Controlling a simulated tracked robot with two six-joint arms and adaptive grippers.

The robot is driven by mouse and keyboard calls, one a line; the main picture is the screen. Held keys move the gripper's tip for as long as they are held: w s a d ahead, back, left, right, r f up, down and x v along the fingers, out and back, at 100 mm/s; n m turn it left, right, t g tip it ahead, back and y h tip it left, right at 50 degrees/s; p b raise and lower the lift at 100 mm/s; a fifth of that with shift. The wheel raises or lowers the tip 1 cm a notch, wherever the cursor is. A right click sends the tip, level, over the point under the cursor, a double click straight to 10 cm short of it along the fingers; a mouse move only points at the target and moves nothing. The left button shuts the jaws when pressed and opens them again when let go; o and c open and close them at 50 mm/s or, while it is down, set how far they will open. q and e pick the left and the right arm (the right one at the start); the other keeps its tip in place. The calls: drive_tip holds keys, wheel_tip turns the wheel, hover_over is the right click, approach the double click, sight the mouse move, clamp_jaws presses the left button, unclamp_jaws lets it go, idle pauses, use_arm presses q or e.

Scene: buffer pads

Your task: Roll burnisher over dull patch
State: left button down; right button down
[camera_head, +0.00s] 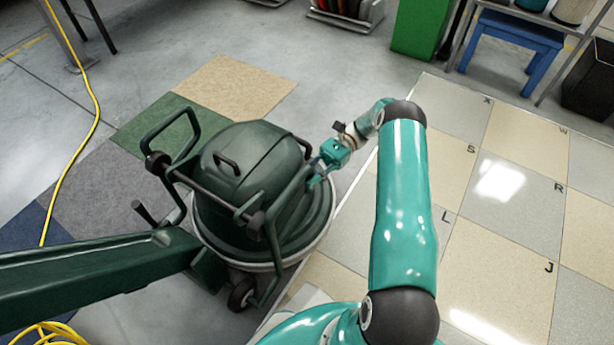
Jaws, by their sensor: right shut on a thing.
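The burnisher (240,160) is a dark green machine with a domed housing, a wide round base and tube handles. It stands left of the middle, on grey floor beside the lettered tiles. My right gripper (318,174) is at its right side, shut on the burnisher's tube frame. My right arm, teal, reaches up from the bottom and hides part of the tile floor. The tile floor (495,255) has beige and grey squares with letters and bright light reflections. I cannot tell which part is the dull patch. My left gripper is not in view.
A pale edge strip (352,187) borders the tiles. Carpet squares (235,88) lie behind and left of the burnisher. A yellow cord (93,100) runs down the left. A green bin (420,28) and blue stool (515,45) stand at the back. The tiles at right are clear.

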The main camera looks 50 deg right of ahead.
drive_tip(key=c, duration=1)
unclamp_jaws()
drive_tip(key=shift+r, duration=0.1)
wheel_tip(320, 180, up, 10)
drive_tip(key=shift+f, duration=0.1)
